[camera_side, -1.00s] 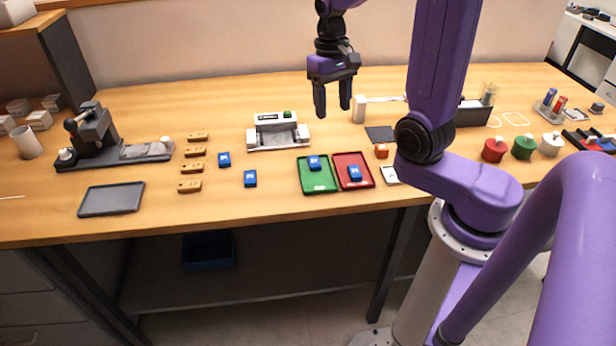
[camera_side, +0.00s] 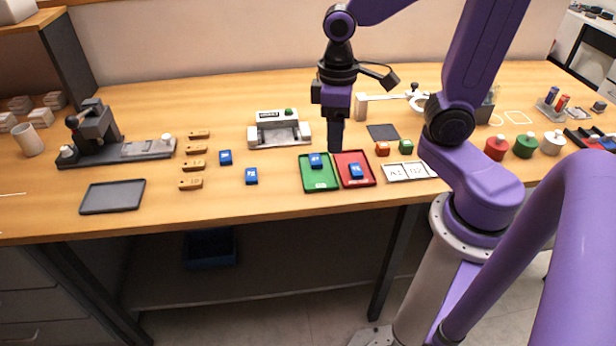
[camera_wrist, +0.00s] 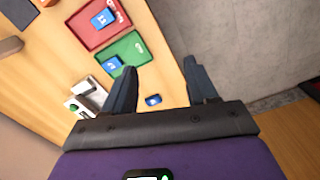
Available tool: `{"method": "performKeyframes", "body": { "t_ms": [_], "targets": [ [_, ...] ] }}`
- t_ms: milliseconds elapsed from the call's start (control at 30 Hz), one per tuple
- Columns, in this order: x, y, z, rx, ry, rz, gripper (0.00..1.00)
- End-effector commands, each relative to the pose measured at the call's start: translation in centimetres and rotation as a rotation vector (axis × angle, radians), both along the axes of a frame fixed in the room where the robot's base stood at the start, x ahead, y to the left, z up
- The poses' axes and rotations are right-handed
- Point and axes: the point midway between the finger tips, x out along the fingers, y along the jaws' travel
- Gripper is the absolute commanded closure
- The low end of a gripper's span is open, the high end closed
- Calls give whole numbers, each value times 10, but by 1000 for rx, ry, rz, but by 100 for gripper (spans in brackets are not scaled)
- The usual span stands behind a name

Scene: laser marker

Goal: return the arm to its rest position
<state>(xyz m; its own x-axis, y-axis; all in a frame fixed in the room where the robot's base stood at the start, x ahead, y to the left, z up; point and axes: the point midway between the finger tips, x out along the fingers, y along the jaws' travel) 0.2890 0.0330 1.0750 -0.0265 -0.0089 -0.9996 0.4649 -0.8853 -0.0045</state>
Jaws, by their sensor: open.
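My gripper (camera_side: 335,135) hangs fingers down above the middle of the table, just behind the green tray and the red tray in the side view. In the side view its fingers overlap each other, seen edge-on. In the wrist view my gripper (camera_wrist: 163,90) shows two fingers spread apart with nothing held between them. A blue block (camera_wrist: 153,100) shows in the gap, on the table well below the fingers. My arm is folded above the right part of the table.
The green tray (camera_side: 319,183) and red tray (camera_side: 366,180) each hold a blue block. The laser marker (camera_side: 279,133) stands behind them. Tan tags and two loose blue blocks lie to the left. Red, green and white bottles stand right of my arm. The air around my gripper looks clear.

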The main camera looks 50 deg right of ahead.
Motion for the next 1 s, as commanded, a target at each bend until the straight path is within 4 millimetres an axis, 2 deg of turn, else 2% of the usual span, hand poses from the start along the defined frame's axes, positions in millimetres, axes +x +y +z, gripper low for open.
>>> {"method": "performKeyframes", "body": {
  "t_ms": [300, 600, 800, 1000],
  "targets": [
    [-52, 15, -1, 15, -22, 276, 43],
    [-102, 20, -3, 31, -37, 513, 43],
    [-122, 20, -4, 38, -43, 600, 43],
    [-125, 20, -4, 40, -43, 614, 43]
  ]
}}
